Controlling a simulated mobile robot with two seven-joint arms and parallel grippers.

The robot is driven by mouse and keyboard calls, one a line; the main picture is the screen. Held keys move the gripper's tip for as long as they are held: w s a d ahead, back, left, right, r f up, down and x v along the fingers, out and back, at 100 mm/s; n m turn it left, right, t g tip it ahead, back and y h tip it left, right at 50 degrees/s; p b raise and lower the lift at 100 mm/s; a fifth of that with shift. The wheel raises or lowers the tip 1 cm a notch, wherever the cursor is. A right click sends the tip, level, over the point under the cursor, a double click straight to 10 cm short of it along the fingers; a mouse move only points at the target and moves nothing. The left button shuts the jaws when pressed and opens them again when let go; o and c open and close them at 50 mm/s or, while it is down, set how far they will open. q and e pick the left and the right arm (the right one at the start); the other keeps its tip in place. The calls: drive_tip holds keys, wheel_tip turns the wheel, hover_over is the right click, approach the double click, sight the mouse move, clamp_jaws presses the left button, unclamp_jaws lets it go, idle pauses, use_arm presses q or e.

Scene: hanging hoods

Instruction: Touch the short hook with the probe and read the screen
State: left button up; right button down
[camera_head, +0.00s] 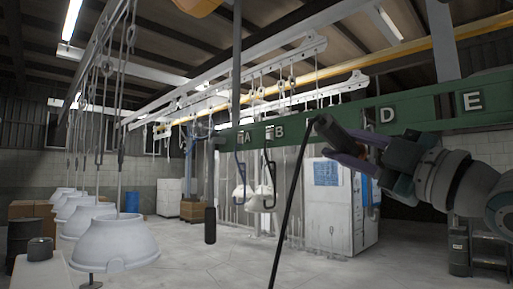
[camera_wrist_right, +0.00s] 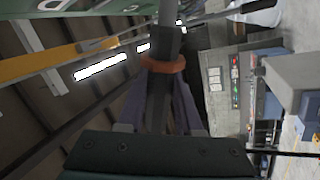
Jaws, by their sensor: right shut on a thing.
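My right gripper (camera_head: 350,147) comes in from the right in front of the green beam, with purple fingers shut on a dark probe (camera_head: 335,132). In the right wrist view the probe (camera_wrist_right: 160,95) stands between the fingers, with an orange ring around it. Hooks hang from the beam under A (camera_head: 240,170) and under B (camera_head: 268,180). The beam around C and the space under D are partly hidden by my gripper. I cannot tell which hook is the short one. No readable screen shows. My left gripper is not in view.
The green beam (camera_head: 440,103) crosses the right half. White hoods (camera_head: 108,240) hang in a row at left. A black cylinder (camera_head: 210,225) hangs left of the hooks. A white cabinet (camera_head: 335,215) stands behind. The middle floor is open.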

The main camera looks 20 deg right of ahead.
sight(319, 119)
drive_tip(key=shift+w+d+f+b, duration=0.25)
drive_tip(key=shift+d+b, duration=0.2)
drive_tip(key=shift+d, duration=0.15)
idle(0.3)
drive_tip(key=shift+a+r, duration=0.1)
drive_tip(key=shift+a, duration=0.05)
drive_tip(key=shift+s+a+r+p, duration=0.3)
drive_tip(key=shift+a+p, duration=0.25)
drive_tip(key=shift+s+a+r+p, duration=0.25)
drive_tip(key=shift+a+r+p, duration=0.05)
drive_tip(key=shift+a+p, duration=0.25)
drive_tip(key=shift+s+a+r+p, duration=0.35)
drive_tip(key=shift+a+p, duration=0.2)
drive_tip(key=shift+a, duration=0.3)
drive_tip(key=shift+s+a+r+p, duration=0.4)
drive_tip(key=shift+a+p, duration=0.2)
drive_tip(key=shift+a, duration=0.3)
drive_tip(key=shift+s+a+r+p, duration=0.35)
drive_tip(key=shift+a+p, duration=0.2)
drive_tip(key=shift+a, duration=0.3)
drive_tip(key=shift+f, duration=0.1)
drive_tip(key=s+a+f+m+h, duration=0.1)
drive_tip(key=s+a+f+h, duration=0.1)
drive_tip(key=s+f, duration=0.5)
drive_tip(key=s+a+f+m+h, duration=0.1)
drive_tip(key=s+a+f+h, duration=0.2)
drive_tip(key=s+f, duration=0.5)
drive_tip(key=shift+s+a+f+m+t, duration=0.2)
drive_tip(key=shift+s+m+t, duration=0.15)
drive_tip(key=shift+s, duration=0.25)
